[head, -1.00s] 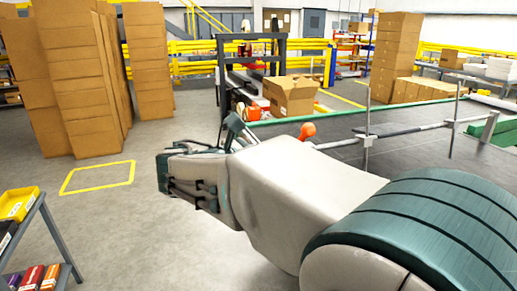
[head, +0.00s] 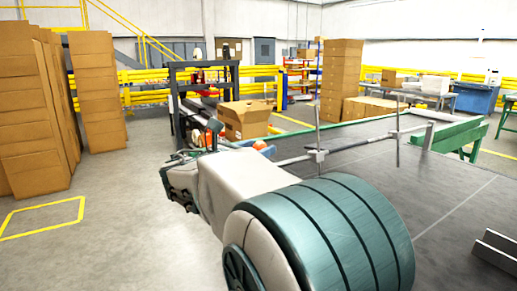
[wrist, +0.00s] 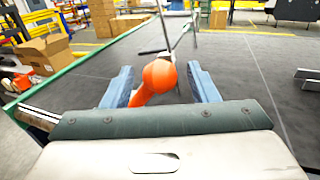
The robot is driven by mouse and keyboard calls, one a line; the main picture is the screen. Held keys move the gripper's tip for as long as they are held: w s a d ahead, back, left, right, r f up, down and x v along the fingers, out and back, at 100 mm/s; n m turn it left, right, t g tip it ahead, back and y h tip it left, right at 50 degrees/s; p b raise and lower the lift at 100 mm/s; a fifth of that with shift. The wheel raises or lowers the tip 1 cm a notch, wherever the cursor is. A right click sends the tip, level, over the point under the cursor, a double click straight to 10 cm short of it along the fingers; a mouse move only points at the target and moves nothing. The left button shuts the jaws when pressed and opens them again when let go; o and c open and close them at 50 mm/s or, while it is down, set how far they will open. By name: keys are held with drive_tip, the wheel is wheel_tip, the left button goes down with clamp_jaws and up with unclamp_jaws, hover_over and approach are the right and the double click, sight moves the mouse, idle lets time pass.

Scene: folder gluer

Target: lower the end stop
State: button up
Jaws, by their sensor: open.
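An orange ball knob (wrist: 160,75) on an orange lever shows in the wrist view, and the knob also shows small in the head view (head: 259,145). My gripper (wrist: 162,88) is open, with one blue finger left of the knob and the other right of it. A gap shows on the right; the lever passes close to the left finger. I cannot tell the depth between knob and fingertips. A horizontal metal rod (head: 360,144) with clamp blocks and thin upright posts (head: 318,110) spans the dark bed beyond; it may be the end stop. My arm hides the lever's base in the head view.
The dark flat bed (head: 440,200) has a green edge rail (head: 350,124). A cardboard box (head: 245,120) stands beyond it on the left. A metal angle piece (head: 495,252) lies on the bed at right. Box stacks (head: 30,110) stand far left; the floor before them is clear.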

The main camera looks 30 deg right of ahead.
drive_tip(key=shift+w+d, duration=0.15)
drive_tip(key=shift+d, duration=0.5)
clamp_jaws()
drive_tip(key=shift+w+r+p, duration=0.1)
drive_tip(key=shift+r+p, duration=0.05)
drive_tip(key=shift+p, duration=0.15)
